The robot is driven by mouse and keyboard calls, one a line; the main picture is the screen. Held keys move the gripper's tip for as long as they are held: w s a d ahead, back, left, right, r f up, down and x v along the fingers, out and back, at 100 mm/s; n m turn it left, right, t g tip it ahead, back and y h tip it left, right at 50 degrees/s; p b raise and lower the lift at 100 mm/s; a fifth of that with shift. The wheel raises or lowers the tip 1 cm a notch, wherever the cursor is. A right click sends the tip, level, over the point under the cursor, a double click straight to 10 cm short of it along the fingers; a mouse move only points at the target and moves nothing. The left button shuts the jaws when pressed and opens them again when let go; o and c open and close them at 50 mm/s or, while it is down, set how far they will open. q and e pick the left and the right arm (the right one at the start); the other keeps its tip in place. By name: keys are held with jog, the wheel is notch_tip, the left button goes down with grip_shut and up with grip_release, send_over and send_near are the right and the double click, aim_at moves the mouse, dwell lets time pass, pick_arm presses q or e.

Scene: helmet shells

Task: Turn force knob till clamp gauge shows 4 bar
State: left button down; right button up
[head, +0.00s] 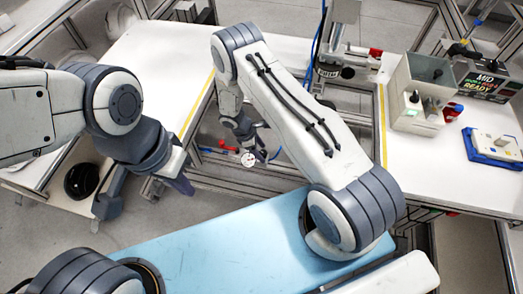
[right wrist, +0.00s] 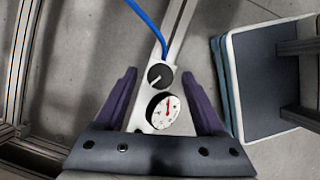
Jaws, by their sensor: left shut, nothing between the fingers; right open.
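The force knob (right wrist: 160,76) is a round black dial with a pale pointer line on a light plate. Just below it in the right wrist view is the clamp gauge (right wrist: 164,110), a white dial with a red needle pointing roughly up; its numbers are too small to read. In the head view the gauge (head: 248,159) shows small and white. My right gripper (right wrist: 159,73) is open, its fingers on either side of the knob and gauge, with visible gaps. It also shows in the head view (head: 247,138). My left gripper (head: 184,186) is shut and empty, left of the gauge.
A blue hose (right wrist: 147,25) runs down toward the knob. White worktops (head: 165,55) flank the metal frame. On the right are a grey bin (head: 418,95), a blue-based fixture (head: 494,146) and a sign display (head: 486,80). A light-blue surface (head: 220,245) lies in front.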

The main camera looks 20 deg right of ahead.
jog(key=shift+d+f, duration=0.1)
jog(key=shift+f, duration=0.15)
grip_shut()
